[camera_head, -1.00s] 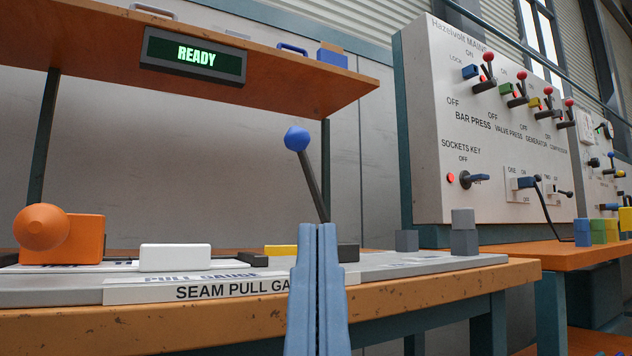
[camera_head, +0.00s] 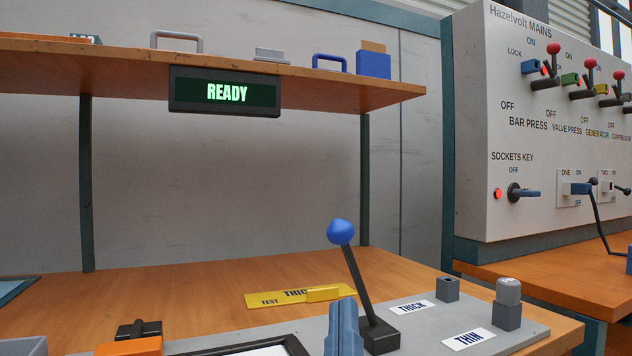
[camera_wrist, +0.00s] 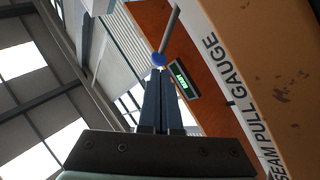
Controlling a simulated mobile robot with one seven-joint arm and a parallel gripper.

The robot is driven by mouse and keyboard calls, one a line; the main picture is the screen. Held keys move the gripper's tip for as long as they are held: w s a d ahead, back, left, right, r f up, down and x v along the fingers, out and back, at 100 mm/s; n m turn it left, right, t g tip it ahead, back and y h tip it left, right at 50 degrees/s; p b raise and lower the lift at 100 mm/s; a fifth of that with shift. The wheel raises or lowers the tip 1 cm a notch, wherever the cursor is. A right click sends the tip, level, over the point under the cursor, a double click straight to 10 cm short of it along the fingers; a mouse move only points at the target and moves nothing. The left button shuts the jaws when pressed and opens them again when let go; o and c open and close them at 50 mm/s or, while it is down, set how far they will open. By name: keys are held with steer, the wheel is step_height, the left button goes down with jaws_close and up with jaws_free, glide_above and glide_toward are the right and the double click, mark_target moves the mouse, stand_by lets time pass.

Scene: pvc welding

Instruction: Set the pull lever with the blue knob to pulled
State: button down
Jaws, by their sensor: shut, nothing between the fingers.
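The pull lever has a blue knob (camera_head: 341,232) on a dark shaft (camera_head: 357,285). The shaft rises from a dark block (camera_head: 380,336) on the grey bench plate and tilts to the left in the head view. The knob also shows in the wrist view (camera_wrist: 159,60), just beyond my fingertips. My gripper (camera_head: 344,303) has its blue fingers together and empty. In the head view it overlaps the plate below the knob, left of the shaft. In the wrist view the fingertips (camera_wrist: 155,76) point at the knob; whether they touch it, I cannot tell.
A READY display (camera_head: 226,92) hangs from the shelf (camera_head: 330,80) above the bench. A yellow THICK test plate (camera_head: 272,299) lies behind the lever. Grey posts (camera_head: 507,302) stand to its right by the THICK and THIN labels. A switch panel (camera_head: 473,125) is at the right.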

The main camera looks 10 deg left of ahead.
steer(key=w+r+n+p, duration=0.1)
steer(key=p, duration=0.2)
steer(key=r+n+g+p, duration=0.1)
steer(key=p, duration=0.2)
steer(key=shift+w+a, duration=0.35)
steer(key=shift+w, duration=0.05)
steer(key=n+p, duration=0.1)
steer(key=p, duration=0.1)
steer(key=n+p, duration=0.1)
steer(key=p, duration=0.2)
steer(key=shift+w+a+r+g+p, duration=0.25)
steer(key=shift+w+g+p, duration=0.05)
steer(key=shift+w+p, duration=0.05)
steer(key=s+a+r+n+g+p, duration=0.2)
steer(key=s+n+p, duration=0.6)
steer(key=p, duration=2.4)
steer(key=shift+a+n+g+y, duration=0.4)
steer(key=shift+a+n+g, duration=0.7)
steer(key=shift+a, duration=0.35)
steer(key=shift+r, duration=0.15)
